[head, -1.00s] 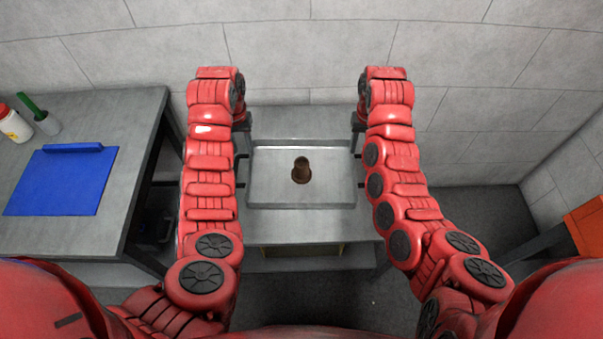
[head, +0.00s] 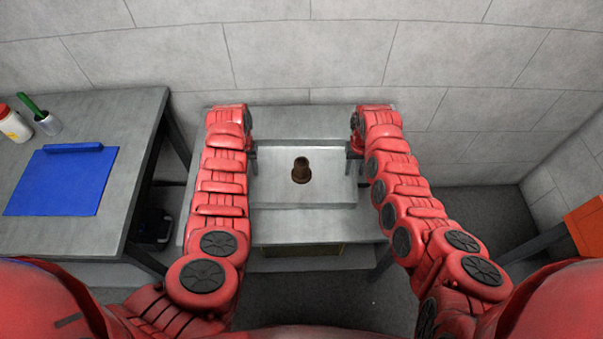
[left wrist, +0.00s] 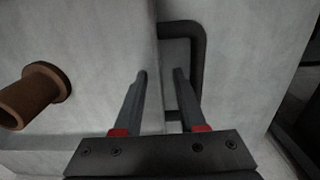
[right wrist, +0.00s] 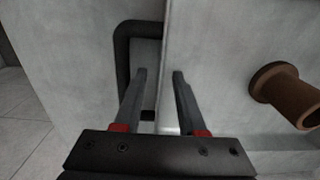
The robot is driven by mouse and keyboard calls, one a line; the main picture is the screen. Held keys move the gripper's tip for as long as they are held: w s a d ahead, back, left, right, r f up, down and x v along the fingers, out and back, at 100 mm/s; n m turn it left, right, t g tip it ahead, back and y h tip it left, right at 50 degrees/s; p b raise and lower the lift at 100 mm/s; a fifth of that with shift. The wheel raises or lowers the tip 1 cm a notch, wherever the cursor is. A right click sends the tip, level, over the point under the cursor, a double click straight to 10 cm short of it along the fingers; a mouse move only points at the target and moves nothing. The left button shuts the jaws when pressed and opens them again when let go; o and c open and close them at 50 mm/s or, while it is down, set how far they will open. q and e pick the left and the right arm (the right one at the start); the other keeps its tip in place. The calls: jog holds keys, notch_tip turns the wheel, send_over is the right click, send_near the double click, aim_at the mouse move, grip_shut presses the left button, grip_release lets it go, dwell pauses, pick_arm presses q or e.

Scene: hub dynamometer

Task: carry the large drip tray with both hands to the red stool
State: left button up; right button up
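The large drip tray (head: 302,193) is a flat grey tray on a grey metal bench, with a brown flanged cylinder (head: 301,171) standing on it. My left gripper (head: 253,164) is at its left side and my right gripper (head: 348,164) at its right side. In the left wrist view, the open fingers (left wrist: 160,73) straddle the tray's edge beside a black handle (left wrist: 197,55). In the right wrist view, the open fingers (right wrist: 159,73) are likewise beside the other black handle (right wrist: 122,65). An orange-red surface (head: 587,228), perhaps the red stool, is cut off at the right edge.
A grey table (head: 60,235) on the left holds a blue clipboard-like board (head: 62,182), a white bottle with a red cap (head: 14,125) and a cup with a green handle (head: 45,120). A block wall stands behind the bench. Floor shows to the right.

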pick_arm(q)
jog(key=shift+c, duration=0.2)
pick_arm(e)
jog(key=shift+c, duration=0.2)
pick_arm(q)
grip_shut()
pick_arm(e)
grip_shut()
pick_arm(q)
jog(key=shift+r, duration=0.1)
pick_arm(e)
jog(key=shift+r, duration=0.1)
dwell(0.5)
